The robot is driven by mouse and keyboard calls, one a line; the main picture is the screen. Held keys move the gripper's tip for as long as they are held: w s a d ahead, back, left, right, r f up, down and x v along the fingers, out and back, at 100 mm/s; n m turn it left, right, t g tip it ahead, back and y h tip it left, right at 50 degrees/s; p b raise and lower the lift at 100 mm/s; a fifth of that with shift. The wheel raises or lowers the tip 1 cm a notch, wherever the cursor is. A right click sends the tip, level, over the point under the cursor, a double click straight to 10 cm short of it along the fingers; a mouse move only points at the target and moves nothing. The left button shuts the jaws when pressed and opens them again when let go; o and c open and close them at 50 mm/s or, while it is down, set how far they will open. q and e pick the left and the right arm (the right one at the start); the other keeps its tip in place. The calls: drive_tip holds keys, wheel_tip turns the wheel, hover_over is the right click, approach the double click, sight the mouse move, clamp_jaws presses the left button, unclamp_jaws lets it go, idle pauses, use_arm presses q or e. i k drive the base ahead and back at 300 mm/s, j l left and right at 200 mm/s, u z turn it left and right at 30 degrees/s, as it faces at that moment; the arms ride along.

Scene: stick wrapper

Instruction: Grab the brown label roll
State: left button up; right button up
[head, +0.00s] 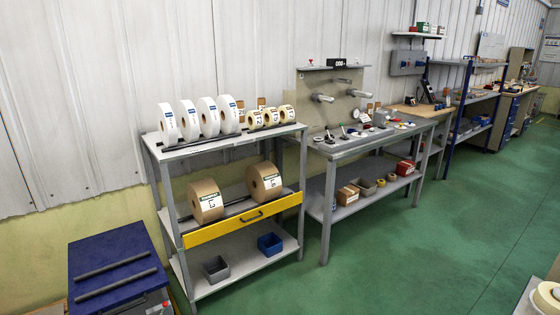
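Two large brown label rolls stand upright on the middle shelf of a grey metal rack (230,149). The left brown roll (203,197) has a white label marked 13 on its front face. The right brown roll (262,178) also has a white label, with its number too small to read surely. Neither of my grippers is in view.
White rolls (207,117) and small yellowish rolls (271,116) line the top shelf. Grey bin (215,269) and blue bin (270,243) sit on the bottom shelf. A blue-topped box (112,250) is at left. A workbench (362,142) adjoins at right. Green floor (420,250) is open in front.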

sight(391, 177)
drive_tip(key=i+j+z, duration=0.1)
drive_tip(key=i, duration=0.6)
drive_tip(key=i+j, duration=0.15)
drive_tip(key=i, duration=0.6)
drive_tip(key=z, duration=0.05)
